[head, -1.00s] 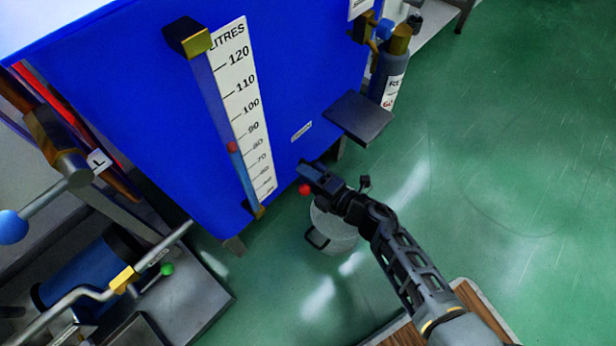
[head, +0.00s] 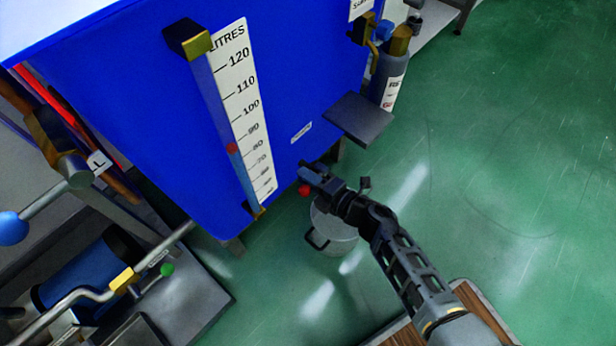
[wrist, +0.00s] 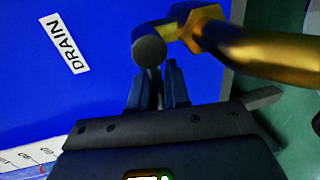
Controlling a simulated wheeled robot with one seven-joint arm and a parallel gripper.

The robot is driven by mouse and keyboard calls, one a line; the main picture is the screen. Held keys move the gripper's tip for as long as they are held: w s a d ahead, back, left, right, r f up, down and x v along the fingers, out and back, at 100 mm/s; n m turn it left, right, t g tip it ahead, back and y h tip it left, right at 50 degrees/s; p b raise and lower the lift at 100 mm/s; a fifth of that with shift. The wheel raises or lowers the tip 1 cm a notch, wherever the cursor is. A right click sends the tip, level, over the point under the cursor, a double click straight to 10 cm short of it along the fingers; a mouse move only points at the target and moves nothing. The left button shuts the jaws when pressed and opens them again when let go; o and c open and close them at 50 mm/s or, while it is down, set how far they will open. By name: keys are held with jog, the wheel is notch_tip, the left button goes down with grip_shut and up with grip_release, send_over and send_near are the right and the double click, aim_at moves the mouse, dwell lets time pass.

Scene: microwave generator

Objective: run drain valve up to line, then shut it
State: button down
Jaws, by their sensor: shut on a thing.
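The blue tank (head: 300,80) carries a tall sight gauge (head: 212,98) beside a white LITRES scale (head: 242,110). A red bead (head: 231,148) in the gauge stands near the 80 mark. The white DRAIN label (wrist: 64,45) is on the tank face in the wrist view. My gripper (head: 312,172) is at the tank's lower front, and in the wrist view (wrist: 157,85) its fingers are shut at the grey-ended part of the brass drain valve (wrist: 205,28). A red knob (head: 304,189) shows just below my gripper. The fingers' contact is partly hidden.
A pale bucket (head: 335,237) stands on the green floor under my gripper. A dark shelf (head: 358,118) juts from the tank to the right. Pipework with a green knob (head: 167,269) is at lower left. Open floor lies to the right.

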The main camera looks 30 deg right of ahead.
jog(key=shift+r+p, duration=0.15)
jog(key=shift+p, duration=0.2)
jog(key=shift+d+r+m+y+p, duration=0.1)
jog(key=shift+r+m+y+p, duration=0.3)
jog(key=shift+m+p, duration=0.9)
jog(key=shift+d+r+m+y+p, duration=0.1)
jog(key=shift+r+m+y+p, duration=0.3)
jog(key=shift+m+p, duration=0.85)
jog(key=shift+r, duration=0.1)
jog(key=c, duration=1.2)
grip_release()
jog(key=shift+p+v, duration=1.4)
jog(key=shift+v, duration=2.5)
jog(key=shift+r, duration=0.1)
